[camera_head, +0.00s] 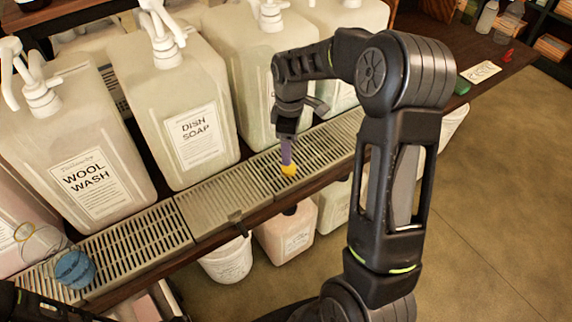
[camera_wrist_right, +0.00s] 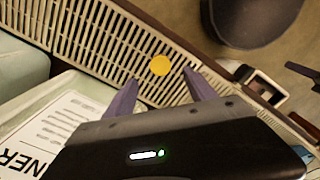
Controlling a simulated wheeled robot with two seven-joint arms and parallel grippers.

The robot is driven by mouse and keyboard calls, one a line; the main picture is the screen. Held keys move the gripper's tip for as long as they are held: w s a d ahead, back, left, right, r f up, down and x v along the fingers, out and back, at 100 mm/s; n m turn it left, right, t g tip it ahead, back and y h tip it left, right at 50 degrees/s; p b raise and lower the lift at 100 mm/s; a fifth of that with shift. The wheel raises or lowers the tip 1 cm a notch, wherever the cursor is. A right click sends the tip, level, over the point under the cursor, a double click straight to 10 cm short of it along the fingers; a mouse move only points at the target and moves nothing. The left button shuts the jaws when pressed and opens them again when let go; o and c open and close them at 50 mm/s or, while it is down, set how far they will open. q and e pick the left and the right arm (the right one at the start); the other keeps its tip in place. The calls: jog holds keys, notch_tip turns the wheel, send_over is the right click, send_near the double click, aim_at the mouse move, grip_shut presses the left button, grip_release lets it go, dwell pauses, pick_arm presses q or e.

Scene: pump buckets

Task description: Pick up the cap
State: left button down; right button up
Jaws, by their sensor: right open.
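A small round yellow cap (camera_head: 289,170) lies on the slatted metal drip tray (camera_head: 322,140) in front of the big jugs. In the right wrist view the yellow cap (camera_wrist_right: 160,65) shows as a flat disc just beyond and between the fingertips. My right gripper (camera_head: 286,155) points down close over the cap. Its purple fingers (camera_wrist_right: 163,88) are apart with nothing between them. Whether they touch the cap cannot be told. A dark part at the lower left edge of the head view seems to be mine, but no left fingers show.
Large pump jugs, including a Wool Wash jug (camera_head: 98,150) and a Dish Soap jug (camera_head: 165,105), stand close behind the tray. A clear jar with a blue lid (camera_head: 75,268) sits at left. A white bucket (camera_head: 227,262) and smaller jugs stand below the counter edge.

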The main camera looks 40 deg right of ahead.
aim_at(289, 169)
jog(key=shift+w+f, duration=0.1)
jog(key=shift+f, duration=1.25)
jog(key=shift+f+p, duration=0.2)
jog(key=shift+p, duration=0.15)
notch_tip(289, 169, down, 5)
jog(key=shift+r+p, duration=0.1)
jog(key=shift+p, duration=0.55)
jog(key=shift+c, duration=0.2)
jog(key=c, duration=1.4)
